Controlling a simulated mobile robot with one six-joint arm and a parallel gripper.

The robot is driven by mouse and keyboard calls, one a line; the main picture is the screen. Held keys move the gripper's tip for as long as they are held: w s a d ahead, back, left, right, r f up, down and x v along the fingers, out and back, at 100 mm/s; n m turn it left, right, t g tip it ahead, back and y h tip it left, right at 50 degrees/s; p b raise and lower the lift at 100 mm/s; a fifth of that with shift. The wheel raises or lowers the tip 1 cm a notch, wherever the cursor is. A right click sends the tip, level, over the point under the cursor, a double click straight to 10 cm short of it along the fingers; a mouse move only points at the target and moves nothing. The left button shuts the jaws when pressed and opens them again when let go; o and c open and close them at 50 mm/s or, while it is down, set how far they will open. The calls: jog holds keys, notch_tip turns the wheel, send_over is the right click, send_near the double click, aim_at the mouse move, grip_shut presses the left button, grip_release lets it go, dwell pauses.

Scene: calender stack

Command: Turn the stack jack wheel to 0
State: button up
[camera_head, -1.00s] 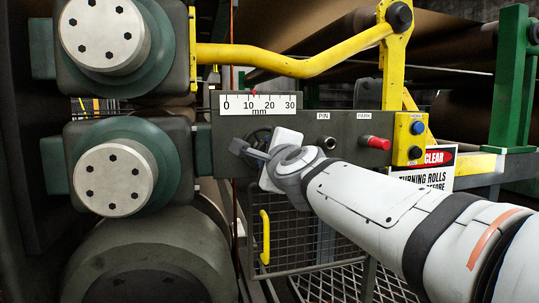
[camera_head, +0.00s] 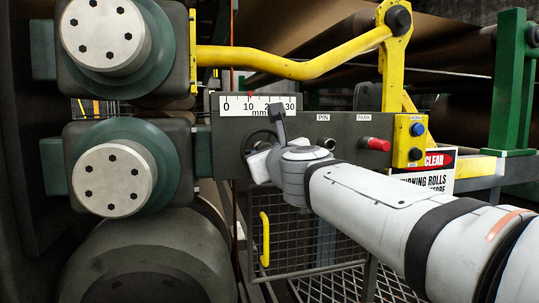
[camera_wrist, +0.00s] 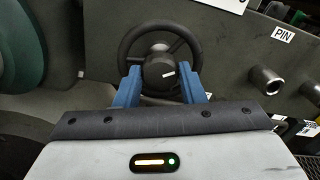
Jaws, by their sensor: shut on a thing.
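The stack jack wheel (camera_wrist: 125,45) is a dark spoked handwheel with a round hub, in the upper middle of the wrist view. In the head view its rim (camera_head: 248,140) shows just below the scale, partly hidden by my wrist. My gripper (camera_wrist: 162,88) has its blue fingers shut on the wheel, one on each side of the hub. A white mm scale (camera_head: 238,105) marked 0 to 30 sits above the wheel. Its small red pointer is near 10. My wrist partly covers the scale's right half.
To the right on the panel are the PIN socket (camera_head: 328,143), the red PARK handle (camera_head: 374,144) and a yellow button box (camera_head: 410,140). Large rolls with bolted end caps (camera_head: 112,180) stand at the left. A yellow bar (camera_head: 300,68) crosses above.

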jog(key=shift+m+b, duration=0.85)
jog(key=shift+m, duration=13.65)
jog(key=o, duration=1)
jog(key=shift+d, duration=0.1)
